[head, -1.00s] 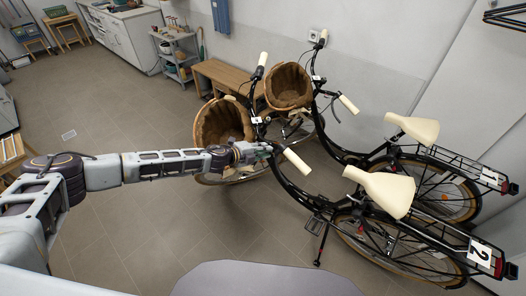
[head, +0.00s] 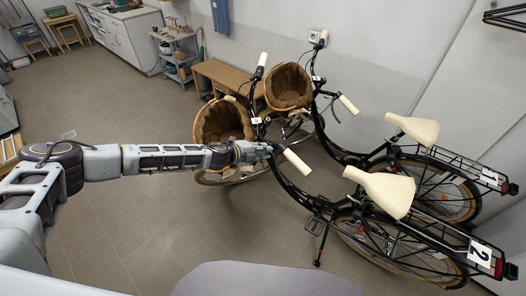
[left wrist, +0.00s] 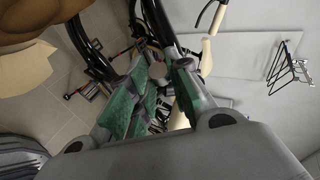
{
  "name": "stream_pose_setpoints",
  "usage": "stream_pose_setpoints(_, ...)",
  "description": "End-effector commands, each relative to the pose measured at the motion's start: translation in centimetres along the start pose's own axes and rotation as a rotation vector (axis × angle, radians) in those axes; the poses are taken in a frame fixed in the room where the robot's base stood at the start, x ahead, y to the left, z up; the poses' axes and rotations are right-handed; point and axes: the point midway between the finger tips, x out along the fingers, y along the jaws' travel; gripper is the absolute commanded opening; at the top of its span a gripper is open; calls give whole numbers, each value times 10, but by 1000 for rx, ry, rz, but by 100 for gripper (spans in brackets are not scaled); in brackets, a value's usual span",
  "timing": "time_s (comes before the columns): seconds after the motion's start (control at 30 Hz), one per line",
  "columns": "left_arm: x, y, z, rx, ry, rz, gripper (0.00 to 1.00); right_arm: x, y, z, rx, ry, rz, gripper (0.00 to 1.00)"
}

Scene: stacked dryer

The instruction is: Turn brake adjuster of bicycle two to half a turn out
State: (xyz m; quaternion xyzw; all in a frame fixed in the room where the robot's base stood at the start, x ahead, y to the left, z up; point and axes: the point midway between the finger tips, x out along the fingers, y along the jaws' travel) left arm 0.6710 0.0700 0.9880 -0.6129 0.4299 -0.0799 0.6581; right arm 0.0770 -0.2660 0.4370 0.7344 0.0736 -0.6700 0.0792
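Bicycle two (head: 382,194) is black with cream saddle and grips, and a "2" plate (head: 480,252) on its rear rack. It stands on the right, in front of bicycle one. My left gripper (head: 264,150) is at bicycle two's handlebar, just beside the cream grip (head: 295,160). In the left wrist view its green-padded fingers (left wrist: 160,85) stand either side of a small round brownish knob (left wrist: 157,71), possibly the brake adjuster. I cannot tell whether they touch it. In the head view the adjuster is too small to make out. My right gripper is not in view.
Bicycle one (head: 415,131) stands close behind. Brown baskets hang at the front of bicycle two (head: 222,122) and bicycle one (head: 288,87). A wooden bench (head: 232,80) and a grey cart (head: 176,58) stand at the back wall.

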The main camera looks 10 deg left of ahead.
Motion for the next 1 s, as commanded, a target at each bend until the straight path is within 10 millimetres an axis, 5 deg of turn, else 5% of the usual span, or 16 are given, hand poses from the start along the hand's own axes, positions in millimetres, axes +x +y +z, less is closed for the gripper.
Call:
stream_pose_setpoints(0.17, 0, 1, 0, 0, 1, 1, 41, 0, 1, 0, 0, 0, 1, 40)
stream_pose_setpoints(0.67, -4, 0, 1, 0, -1, 0, 41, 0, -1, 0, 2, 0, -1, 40)
stream_pose_setpoints(1.0, -26, 0, 1, 0, -1, 0, 41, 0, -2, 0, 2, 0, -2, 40)
